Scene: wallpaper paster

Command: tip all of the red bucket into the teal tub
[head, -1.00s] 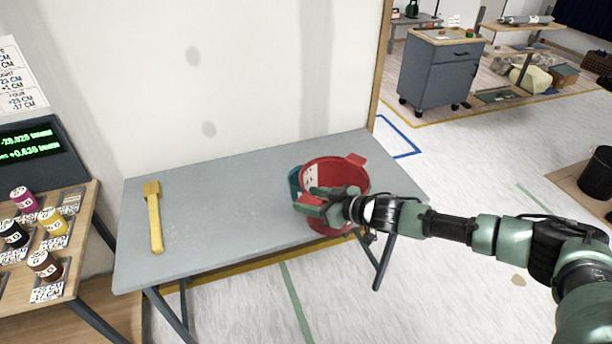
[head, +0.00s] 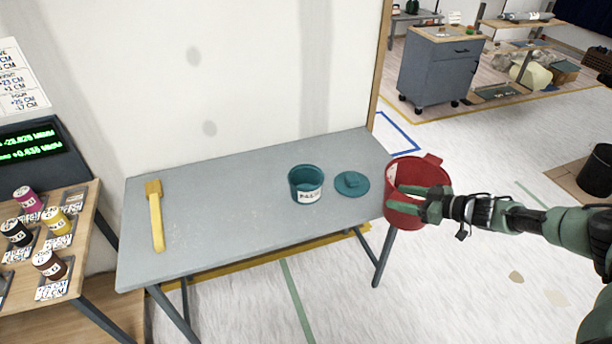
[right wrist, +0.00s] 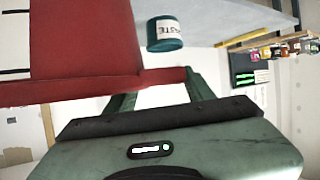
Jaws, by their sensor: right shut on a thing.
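The red bucket (head: 410,214) is at the right end of the grey table in the head view, held upright, its inside largely out of sight. My right gripper (head: 420,200) is shut on it. The red bucket (right wrist: 85,40) fills the upper left of the right wrist view, with the fingers of my right gripper (right wrist: 155,85) at its edge. The teal tub (head: 306,190) stands open on the table, left of the bucket and apart from it. It also shows in the right wrist view (right wrist: 163,36) with a white label. My left gripper is not in view.
A teal lid (head: 352,184) lies on the grey table (head: 235,215) between tub and bucket. A yellow brush (head: 156,215) lies at the table's left end. Several small paint pots stand on a wooden bench (head: 85,245) at the left. The table's middle is clear.

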